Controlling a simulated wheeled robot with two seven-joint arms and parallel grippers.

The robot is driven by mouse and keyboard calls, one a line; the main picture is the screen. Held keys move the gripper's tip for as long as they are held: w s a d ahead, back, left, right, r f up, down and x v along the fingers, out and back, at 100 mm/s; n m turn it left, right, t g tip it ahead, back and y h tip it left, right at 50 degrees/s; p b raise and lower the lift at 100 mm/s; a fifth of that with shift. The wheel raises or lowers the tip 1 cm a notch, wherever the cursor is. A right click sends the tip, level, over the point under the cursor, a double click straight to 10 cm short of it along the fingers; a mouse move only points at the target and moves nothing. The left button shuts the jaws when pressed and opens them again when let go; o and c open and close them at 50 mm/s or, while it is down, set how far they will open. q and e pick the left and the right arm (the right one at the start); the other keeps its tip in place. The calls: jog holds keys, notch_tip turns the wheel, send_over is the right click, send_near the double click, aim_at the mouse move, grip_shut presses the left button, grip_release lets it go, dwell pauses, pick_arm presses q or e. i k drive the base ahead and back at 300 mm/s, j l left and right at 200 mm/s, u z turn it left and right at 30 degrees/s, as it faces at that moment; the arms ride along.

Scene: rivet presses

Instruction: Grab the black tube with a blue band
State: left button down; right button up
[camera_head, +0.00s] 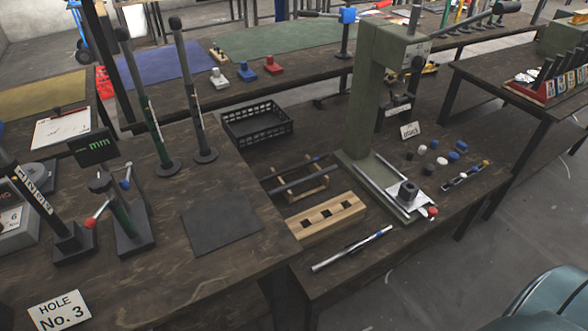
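A wooden rack (291,197) stands on the middle table, and dark tubes (298,183) lie across it. A thin tube-like piece with silver, dark and bluish parts (466,174) lies near the right edge of that table. Neither of my grippers is in view.
A green press (362,110) stands behind the rack's right side. A slotted wooden block (327,220) sits in front of the rack, and a black crate (257,124) behind it. Upright levers (195,90) and a dark mat (221,222) occupy the left table. A teal chair (548,300) is lower right.

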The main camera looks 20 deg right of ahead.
aim_at(277, 174)
jog(key=l, duration=0.8)
jog(key=k+l+u, duration=0.1)
jog(key=l, duration=1.5)
